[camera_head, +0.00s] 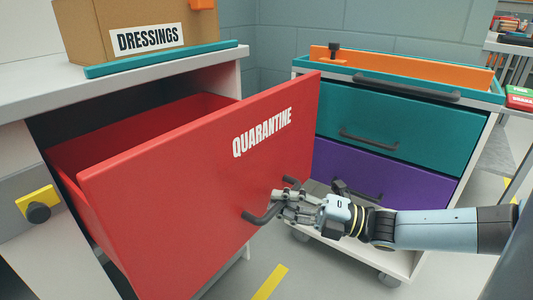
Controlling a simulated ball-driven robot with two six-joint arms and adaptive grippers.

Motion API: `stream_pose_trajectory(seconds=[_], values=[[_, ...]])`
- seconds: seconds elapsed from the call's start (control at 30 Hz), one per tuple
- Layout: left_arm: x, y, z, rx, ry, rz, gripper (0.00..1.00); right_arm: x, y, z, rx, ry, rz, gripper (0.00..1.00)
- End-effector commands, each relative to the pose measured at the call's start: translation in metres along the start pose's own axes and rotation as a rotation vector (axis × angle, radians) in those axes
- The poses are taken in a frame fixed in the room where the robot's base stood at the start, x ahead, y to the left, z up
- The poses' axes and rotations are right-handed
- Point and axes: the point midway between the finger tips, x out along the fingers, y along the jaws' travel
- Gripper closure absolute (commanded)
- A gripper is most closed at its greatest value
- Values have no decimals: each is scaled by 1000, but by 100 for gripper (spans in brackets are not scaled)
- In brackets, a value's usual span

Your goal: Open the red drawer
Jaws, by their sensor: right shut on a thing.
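The red drawer (180,170), labelled QUARANTINE, is pulled well out of the white cabinet (30,143). Its red inside shows behind the front panel, and I see nothing in the visible part. A dark bar handle (258,216) is on its front, low and right of the middle. My right gripper (281,204) comes in from the right and is shut on this handle. Its fingers hide part of the bar. My left gripper is not in view.
A cart (470,190) with teal and purple drawers stands close behind my right gripper. A cardboard box (95,30) labelled DRESSINGS sits behind a teal strip (165,58) on the cabinet top. Yellow floor marking (269,283) shows on clear floor below.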

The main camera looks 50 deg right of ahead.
Motion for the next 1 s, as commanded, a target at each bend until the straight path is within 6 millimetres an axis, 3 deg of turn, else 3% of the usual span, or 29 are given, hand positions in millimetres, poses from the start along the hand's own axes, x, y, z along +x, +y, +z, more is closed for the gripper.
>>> stream_pose_trajectory(seconds=[0.23,0.63,0.7,0.87,1.0], values=[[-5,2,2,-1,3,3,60,-14,4,-6,3,0,4,100],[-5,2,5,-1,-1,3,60,-15,4,-6,3,0,5,100],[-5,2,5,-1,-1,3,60,-15,4,-6,3,0,5,85],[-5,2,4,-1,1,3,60,-15,4,-6,1,0,3,64],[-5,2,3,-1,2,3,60,-16,4,-6,1,0,2,62]])
